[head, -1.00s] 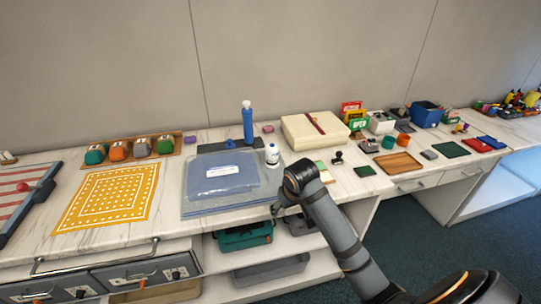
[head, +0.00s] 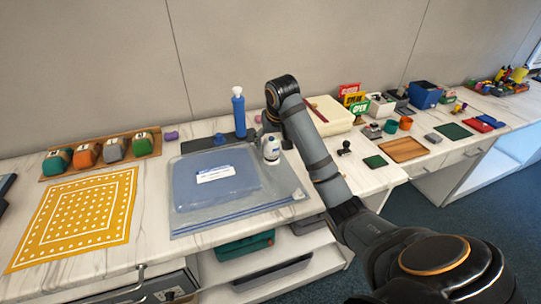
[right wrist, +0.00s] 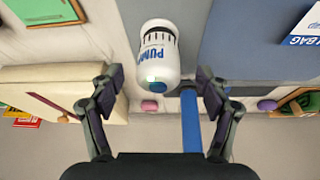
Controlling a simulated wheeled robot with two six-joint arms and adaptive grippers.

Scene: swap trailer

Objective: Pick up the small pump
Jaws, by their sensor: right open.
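A small white bottle (head: 271,149) with a dark band stands upright on the marble counter, right of the clear bag. In the right wrist view the bottle (right wrist: 158,52) carries blue lettering that reads "PUMP". My right gripper (right wrist: 160,78) is open and empty, its fingertips to either side of the bottle with gaps on both sides. In the head view my right gripper (head: 264,128) is at the bottle's upper part, its fingers partly hidden. A tall blue cylinder with a white top (head: 238,112) stands behind the bottle. My left gripper is not in view.
A blue-filled clear bag (head: 215,205) lies left of the bottle. A cream box (head: 332,118) is behind my right arm. A black stamp (head: 345,148) and a green pad (head: 375,162) lie to the right. A yellow patterned mat (head: 85,215) is at left.

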